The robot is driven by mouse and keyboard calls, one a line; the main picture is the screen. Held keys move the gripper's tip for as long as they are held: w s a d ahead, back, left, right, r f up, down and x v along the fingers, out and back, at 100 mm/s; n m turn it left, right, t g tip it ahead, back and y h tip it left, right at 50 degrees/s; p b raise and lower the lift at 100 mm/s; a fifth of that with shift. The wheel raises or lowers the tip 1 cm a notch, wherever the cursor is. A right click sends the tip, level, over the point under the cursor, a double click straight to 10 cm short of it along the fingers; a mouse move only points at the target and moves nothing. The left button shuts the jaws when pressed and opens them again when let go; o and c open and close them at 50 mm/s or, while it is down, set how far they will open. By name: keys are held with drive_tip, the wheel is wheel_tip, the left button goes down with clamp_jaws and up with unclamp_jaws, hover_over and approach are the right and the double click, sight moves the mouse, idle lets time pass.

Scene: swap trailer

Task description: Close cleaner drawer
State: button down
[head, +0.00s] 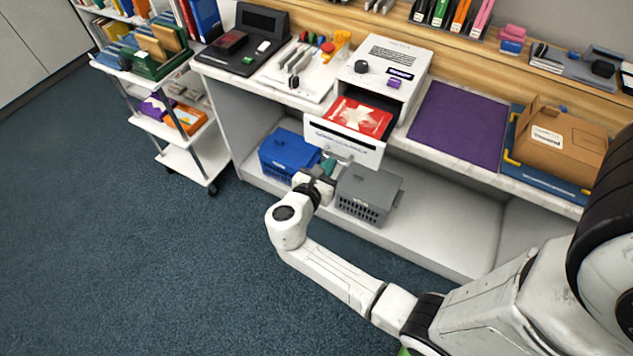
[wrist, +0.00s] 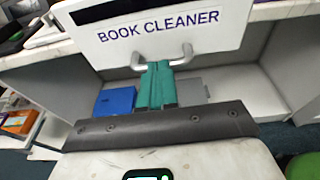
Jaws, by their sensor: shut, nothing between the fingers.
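The book cleaner (head: 384,66) is a white box on the counter. Its drawer (head: 345,138) is pulled out toward me, and a red book (head: 358,116) with a white design lies in it. In the wrist view the drawer front (wrist: 165,35) reads "BOOK CLEANER" and has a grey bar handle (wrist: 182,57) along its lower edge. My gripper (wrist: 156,68) has teal fingers, shut with nothing between them. The fingertips are at the middle of the handle; I cannot tell whether they touch it. In the head view my gripper (head: 328,166) is just below the drawer front.
A blue crate (head: 288,153) and a grey crate (head: 368,194) stand on the low shelf under the drawer. A purple mat (head: 457,125) and a cardboard box (head: 557,140) lie to the right. A white cart (head: 185,150) stands at left; the floor is clear.

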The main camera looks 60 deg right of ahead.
sight(356, 124)
drive_tip(key=r+x, duration=0.1)
drive_tip(key=x, duration=0.4)
drive_tip(key=r+b+x, duration=0.1)
drive_tip(key=x, duration=0.4)
drive_tip(key=r+b+x, duration=0.1)
drive_tip(key=x, duration=0.4)
drive_tip(key=shift+s+d+r, duration=0.1)
drive_tip(key=shift+d, duration=0.6)
drive_tip(key=shift+d+r, duration=0.1)
drive_tip(key=shift+d, duration=0.3)
drive_tip(key=shift+r, duration=0.15)
